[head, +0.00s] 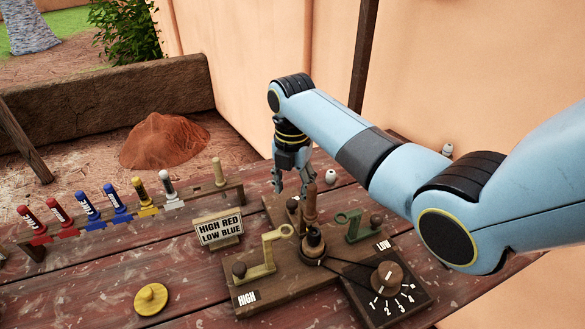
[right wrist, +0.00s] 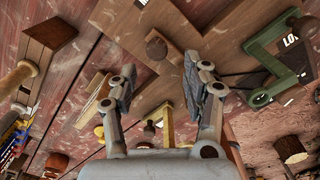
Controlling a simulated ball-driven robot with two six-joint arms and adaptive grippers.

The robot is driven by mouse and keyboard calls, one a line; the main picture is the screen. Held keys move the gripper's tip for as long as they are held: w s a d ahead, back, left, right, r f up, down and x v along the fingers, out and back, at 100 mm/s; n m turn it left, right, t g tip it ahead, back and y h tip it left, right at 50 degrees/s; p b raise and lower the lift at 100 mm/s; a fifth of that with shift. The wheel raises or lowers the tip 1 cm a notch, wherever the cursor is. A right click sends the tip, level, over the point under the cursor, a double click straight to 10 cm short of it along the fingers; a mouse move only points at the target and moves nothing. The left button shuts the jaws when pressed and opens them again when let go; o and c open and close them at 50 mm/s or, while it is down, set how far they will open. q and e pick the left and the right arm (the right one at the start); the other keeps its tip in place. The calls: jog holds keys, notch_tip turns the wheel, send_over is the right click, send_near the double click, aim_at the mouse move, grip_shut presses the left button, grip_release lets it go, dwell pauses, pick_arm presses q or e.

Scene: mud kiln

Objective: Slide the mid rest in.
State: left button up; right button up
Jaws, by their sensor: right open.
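In the right wrist view, a plain wooden piece with a dark round knob (right wrist: 157,47) lies on the board's back arm; it seems to be the mid rest. In the head view, my gripper largely hides that spot. My right gripper (head: 291,186) points down above the back arm of the board (head: 272,203), open and empty. In the right wrist view, its two fingers (right wrist: 165,85) stand apart, with the knob beyond them. I cannot tell its height above the knob. My left gripper is not in view.
The yellow high rest (head: 268,257) and green low rest (head: 352,229) flank the central hub with its upright wooden post (head: 310,207). A numbered dial (head: 387,278) stands front right. A sign (head: 219,228) and a rack of coloured tools (head: 125,217) stand left.

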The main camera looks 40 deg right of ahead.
notch_tip(320, 180, up, 8)
jog(key=shift+f, duration=0.2)
dwell(0.5)
